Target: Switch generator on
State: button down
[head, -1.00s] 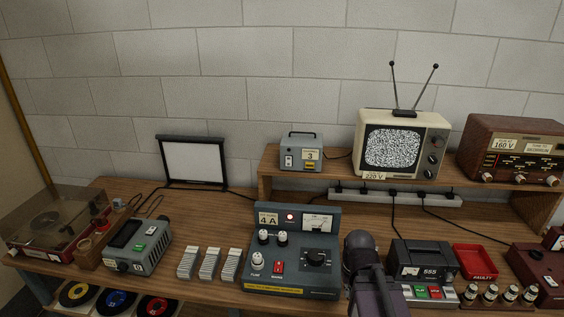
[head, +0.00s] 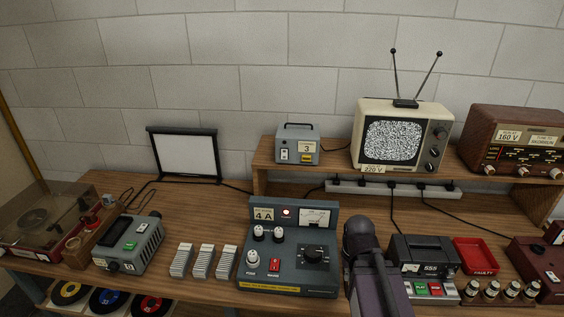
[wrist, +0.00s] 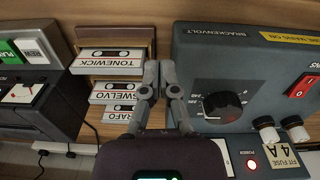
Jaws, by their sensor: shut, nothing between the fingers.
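No label reading "generator" is legible. A blue-grey unit marked BRACKENVOLT (head: 300,262) stands mid-bench with a meter, a black dial, white-capped fuse holders and a lit red lamp. Its red rocker switch (head: 274,265) also shows in the wrist view (wrist: 303,92). A grey box with a dark screen and a green switch (head: 130,244) stands left on the bench. Another grey box marked 3 (head: 297,145), with a white switch, is on the shelf. My gripper (wrist: 160,76) is shut and empty, over the cassettes beside the BRACKENVOLT unit; my arm hides its fingers in the head view.
A cassette player (head: 425,258) stands right of my arm; stacked cassettes (wrist: 112,62) lie between it and the BRACKENVOLT unit. A red tray (head: 475,252) is right. White packs (head: 203,262) and a record player (head: 45,218) are left. A television (head: 400,135) stands on the shelf.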

jog(key=w+a+r+n+t+h+p, duration=0.1)
jog(key=w+a+r+n+t+h, duration=0.2)
jog(key=w, duration=0.4)
jog(key=w+a+r+n+t+h, duration=0.1)
jog(key=w+r+n+t+h, duration=0.15)
jog(key=w+r+t, duration=0.35)
jog(key=w+a+r+n+t+y, duration=0.2)
jog(key=w+a+r+n+t, duration=0.1)
jog(key=a+n, duration=0.3)
jog(key=w+a+r+n+t+y+p, duration=0.1)
jog(key=w+a+r+n+t, duration=0.3)
jog(key=a, duration=0.7)
notch_tip(320, 180, up, 2)
jog(key=shift+w+r+n+y, duration=0.15)
jog(key=shift+w+n+y, duration=0.2)
jog(key=shift+n+y, duration=0.45)
jog(key=shift+w, duration=0.1)
